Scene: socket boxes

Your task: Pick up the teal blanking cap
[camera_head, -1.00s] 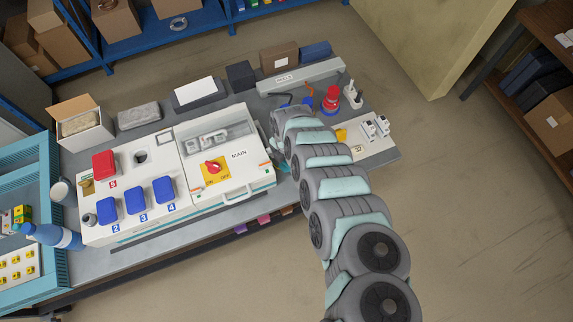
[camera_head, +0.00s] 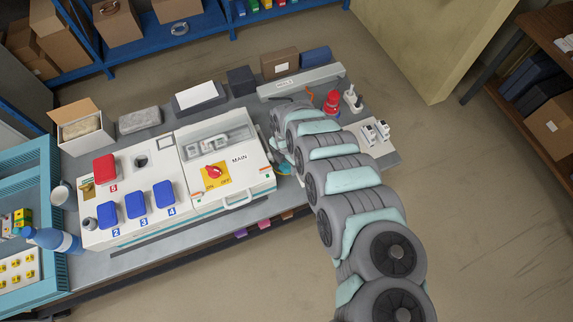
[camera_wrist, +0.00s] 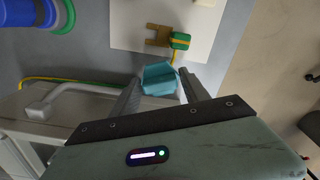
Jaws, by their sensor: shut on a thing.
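The teal blanking cap (camera_wrist: 159,79) shows in the wrist view between the two fingers of my gripper (camera_wrist: 160,90). The fingers are shut on it, one on each side.
In the head view, a red plug (camera_head: 332,102) and white modules (camera_head: 375,132) stand near my arm. Blue-lidded sockets (camera_head: 136,203) line the panel's left part.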

